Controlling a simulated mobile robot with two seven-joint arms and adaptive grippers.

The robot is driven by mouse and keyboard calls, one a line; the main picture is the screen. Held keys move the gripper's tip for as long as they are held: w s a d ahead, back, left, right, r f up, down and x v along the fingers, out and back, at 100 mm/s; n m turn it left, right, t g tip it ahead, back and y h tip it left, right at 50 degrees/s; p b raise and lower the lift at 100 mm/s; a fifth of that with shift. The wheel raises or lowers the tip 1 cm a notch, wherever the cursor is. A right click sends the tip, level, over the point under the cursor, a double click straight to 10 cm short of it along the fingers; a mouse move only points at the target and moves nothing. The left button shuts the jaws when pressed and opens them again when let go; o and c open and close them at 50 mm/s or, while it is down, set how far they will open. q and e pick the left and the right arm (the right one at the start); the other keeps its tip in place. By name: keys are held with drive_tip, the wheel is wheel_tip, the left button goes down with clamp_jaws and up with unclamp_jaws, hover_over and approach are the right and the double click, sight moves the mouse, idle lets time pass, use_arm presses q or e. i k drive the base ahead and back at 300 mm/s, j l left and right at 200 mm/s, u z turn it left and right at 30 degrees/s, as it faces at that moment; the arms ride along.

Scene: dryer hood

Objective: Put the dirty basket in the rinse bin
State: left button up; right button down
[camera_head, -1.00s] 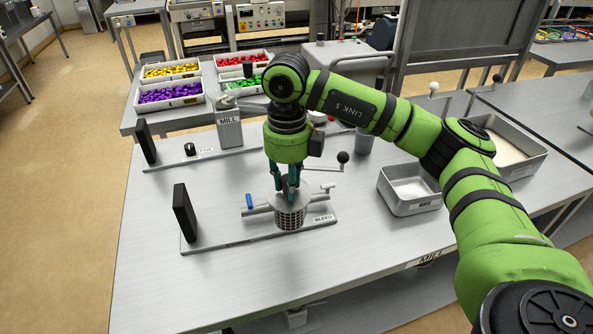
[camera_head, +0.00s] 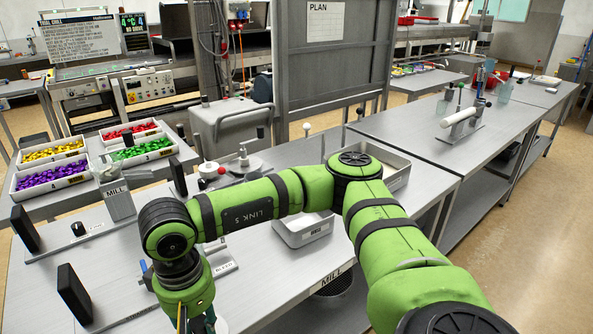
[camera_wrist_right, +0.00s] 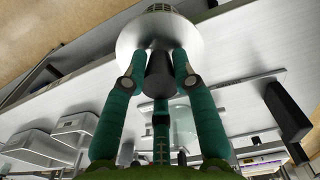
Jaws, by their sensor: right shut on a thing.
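My right gripper (camera_head: 198,322) is low in the head view, cut off by the bottom edge. In the wrist view its teal fingers (camera_wrist_right: 160,75) are shut around a dark knob (camera_wrist_right: 159,82). The knob joins a shiny round metal flange with the mesh of a basket (camera_wrist_right: 160,7) beyond it. I take this as the dirty basket; the head view hides it. Whether it touches the bench is unclear. A small metal bin (camera_head: 290,238) stands on the bench behind my right forearm. Its label is too small to read, so I cannot confirm it is the rinse bin. My left gripper is out of view.
A larger metal pan (camera_head: 400,168) stands behind my elbow. Black upright plates (camera_head: 74,293) stand at the bench's left. Trays of coloured pieces (camera_head: 50,178) are at the back left. A dark mesh container (camera_head: 335,285) is below the bench top. The right bench (camera_head: 400,130) has free room.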

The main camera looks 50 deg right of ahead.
sight(303, 226)
drive_tip(key=k+l, duration=0.1)
drive_tip(key=l, duration=0.25)
drive_tip(key=k+l, duration=0.1)
drive_tip(key=l, duration=0.25)
drive_tip(key=k+l, duration=0.1)
drive_tip(key=l, duration=0.55)
drive_tip(key=i+l, duration=0.25)
drive_tip(key=i, duration=0.1)
